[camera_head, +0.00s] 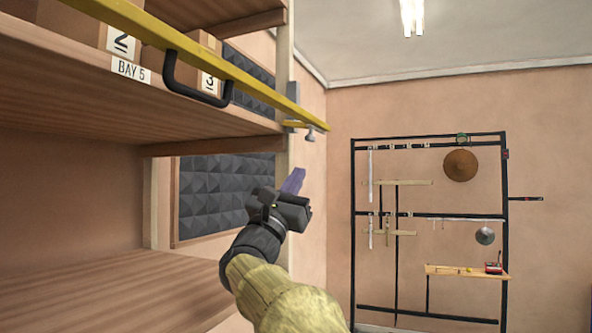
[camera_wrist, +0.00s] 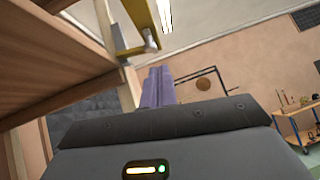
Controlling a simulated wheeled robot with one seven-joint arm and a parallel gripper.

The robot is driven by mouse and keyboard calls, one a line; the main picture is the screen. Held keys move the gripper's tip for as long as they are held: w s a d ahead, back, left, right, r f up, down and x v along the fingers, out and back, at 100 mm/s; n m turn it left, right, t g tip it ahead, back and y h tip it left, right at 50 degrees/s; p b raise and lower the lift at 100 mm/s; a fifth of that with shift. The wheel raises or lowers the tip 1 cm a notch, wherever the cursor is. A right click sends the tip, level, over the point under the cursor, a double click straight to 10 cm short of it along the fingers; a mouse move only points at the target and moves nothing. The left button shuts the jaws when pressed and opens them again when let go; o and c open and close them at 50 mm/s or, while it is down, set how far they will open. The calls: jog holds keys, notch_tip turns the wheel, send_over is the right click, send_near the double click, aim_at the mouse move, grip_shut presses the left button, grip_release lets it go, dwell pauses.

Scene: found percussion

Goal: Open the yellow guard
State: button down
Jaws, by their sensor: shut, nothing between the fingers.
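The yellow guard (camera_head: 215,62) is a long bar across the front of the upper shelf in the head view. A black handle (camera_head: 197,86) hangs from it. Its right end meets a grey bracket (camera_head: 293,108) at the shelf post. In the wrist view a yellow piece (camera_wrist: 118,48) with a grey part shows at the top, beside the wooden post. My gripper (camera_head: 294,180) is below the bar's right end and looks apart from it. Its purple fingers are together and empty; they also show in the wrist view (camera_wrist: 158,86).
Numbered boxes (camera_head: 118,40) stand on the upper shelf behind the bar, above a BAY 5 label (camera_head: 131,70). The lower shelf (camera_head: 120,285) looks empty. A black rack (camera_head: 430,214) with hanging instruments stands at the far wall. A cart (camera_wrist: 302,128) shows at the wrist view's right.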

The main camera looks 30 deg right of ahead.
aim_at(316, 124)
jog(key=d+r+p, duration=0.1)
jog(key=r+p, duration=0.1)
jog(key=r, duration=0.1)
jog(key=w+d+r+p, duration=0.1)
jog(key=d+r+p, duration=0.1)
jog(key=r, duration=0.1)
jog(key=w+d+r+p, duration=0.1)
jog(key=r+p, duration=0.1)
jog(key=shift+w+d+r, duration=0.1)
jog(key=shift+d+r, duration=0.3)
jog(key=shift+d+r+p, duration=0.1)
jog(key=shift+r+p, duration=0.25)
jog(key=shift+p, duration=0.1)
